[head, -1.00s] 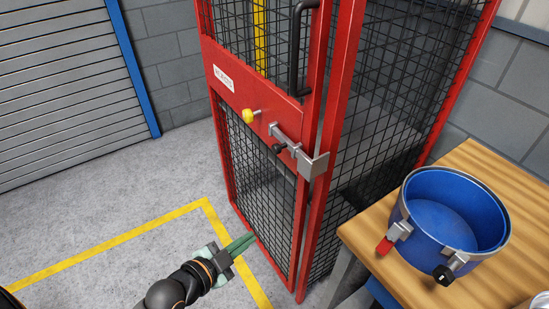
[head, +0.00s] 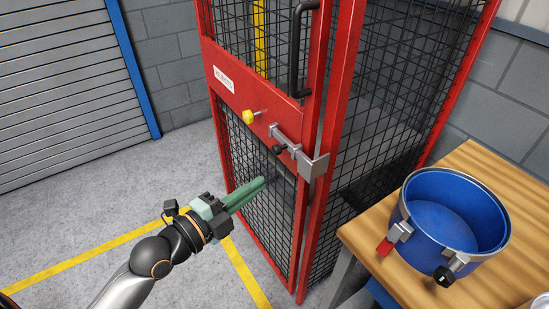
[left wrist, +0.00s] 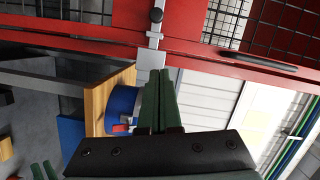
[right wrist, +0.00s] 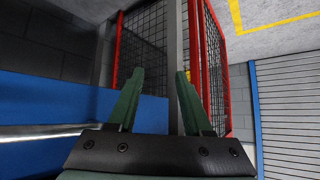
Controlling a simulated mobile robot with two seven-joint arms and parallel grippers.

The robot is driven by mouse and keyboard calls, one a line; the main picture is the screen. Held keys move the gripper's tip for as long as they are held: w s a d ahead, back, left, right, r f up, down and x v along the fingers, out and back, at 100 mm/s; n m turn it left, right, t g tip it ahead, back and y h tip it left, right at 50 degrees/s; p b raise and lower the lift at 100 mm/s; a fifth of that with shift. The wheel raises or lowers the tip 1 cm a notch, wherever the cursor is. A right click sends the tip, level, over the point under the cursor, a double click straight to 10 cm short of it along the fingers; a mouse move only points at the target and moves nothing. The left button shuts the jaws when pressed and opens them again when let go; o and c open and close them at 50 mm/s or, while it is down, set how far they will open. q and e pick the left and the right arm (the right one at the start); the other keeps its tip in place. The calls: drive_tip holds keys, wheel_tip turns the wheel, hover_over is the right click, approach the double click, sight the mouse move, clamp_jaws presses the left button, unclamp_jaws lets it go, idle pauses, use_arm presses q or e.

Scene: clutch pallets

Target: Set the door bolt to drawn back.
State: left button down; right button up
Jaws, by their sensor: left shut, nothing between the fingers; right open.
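The door bolt (head: 292,146) is a grey metal bar on the red cage door (head: 262,112), with a black knob (head: 279,150) on it. Its right end reaches a grey keeper (head: 314,166) on the red door post. My left gripper (head: 262,183) is shut and empty, below and left of the black knob, apart from the bolt. In the left wrist view the black knob (left wrist: 156,15) and grey bolt parts show beyond the fingertips (left wrist: 160,75). My right gripper (right wrist: 156,82) is open and empty, seen only in the right wrist view.
A yellow knob (head: 248,117) sits left of the bolt, and a black handle (head: 298,50) stands above it. A wooden table (head: 385,235) with a blue round pot (head: 455,210) stands at the right. The floor at the left is clear.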

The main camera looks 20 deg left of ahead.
use_arm(q)
drive_tip(key=p, duration=0.2)
approach(291, 149)
drive_tip(key=d, duration=0.1)
drive_tip(key=w+d, duration=0.1)
drive_tip(key=d, duration=0.1)
drive_tip(key=d+r, duration=0.1)
drive_tip(key=d, duration=0.1)
drive_tip(key=shift+w+r, duration=0.1)
drive_tip(key=shift+w, duration=0.3)
drive_tip(key=w+a, duration=0.1)
drive_tip(key=a+f, duration=0.1)
drive_tip(key=shift+w+a+f+b, duration=0.1)
drive_tip(key=shift+w+a+b, duration=0.2)
drive_tip(key=shift+w+a, duration=0.05)
drive_tip(key=shift+w+a+f, duration=0.1)
drive_tip(key=shift+w+a, duration=0.15)
drive_tip(key=shift+a, duration=0.1)
